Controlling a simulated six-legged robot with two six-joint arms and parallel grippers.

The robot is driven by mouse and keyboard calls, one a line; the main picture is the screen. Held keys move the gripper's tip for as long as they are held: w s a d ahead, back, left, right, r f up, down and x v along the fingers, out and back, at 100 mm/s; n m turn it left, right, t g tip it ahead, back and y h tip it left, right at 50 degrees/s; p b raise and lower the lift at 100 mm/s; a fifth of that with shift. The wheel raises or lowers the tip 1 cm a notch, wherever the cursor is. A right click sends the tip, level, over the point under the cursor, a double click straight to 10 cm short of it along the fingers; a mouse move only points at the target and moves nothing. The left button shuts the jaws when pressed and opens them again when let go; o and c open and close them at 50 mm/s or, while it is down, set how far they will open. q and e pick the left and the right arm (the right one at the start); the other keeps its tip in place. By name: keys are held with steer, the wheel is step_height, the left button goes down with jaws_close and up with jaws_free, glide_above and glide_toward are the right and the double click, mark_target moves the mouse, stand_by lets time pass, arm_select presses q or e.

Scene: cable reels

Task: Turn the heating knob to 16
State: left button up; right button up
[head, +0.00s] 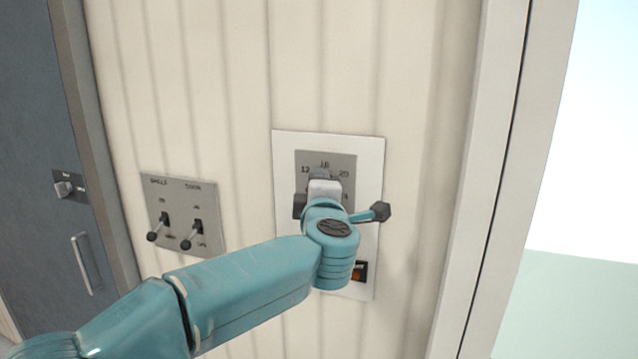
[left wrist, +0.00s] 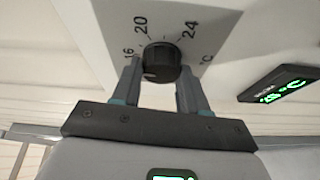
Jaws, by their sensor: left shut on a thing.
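The heating knob (left wrist: 162,62) is a round black dial on a grey scale plate (left wrist: 208,20). Around it the wrist view shows the figures 16, 20 and 24, with 16 close by the left finger. A small pale mark shows low on the knob's left side; I cannot tell surely whether it is the pointer. My left gripper (left wrist: 160,88) is shut on the knob, one finger on each side. My right gripper is not in view.
A display with green digits (left wrist: 280,92) is beside the scale plate. A grey switch panel (head: 182,212) with two levers is to the left on the ribbed wall. A blue-grey door (head: 30,140) is at the far left. A window (head: 590,120) is at the right.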

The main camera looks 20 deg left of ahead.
arm_select(q)
steer(key=shift+n, duration=0.5)
steer(key=o, duration=1.1)
steer(key=shift+c, duration=0.2)
steer(key=b+v, duration=0.4)
steer(key=v, duration=1.2)
steer(key=shift+r, duration=0.3)
steer(key=shift+s, duration=0.1)
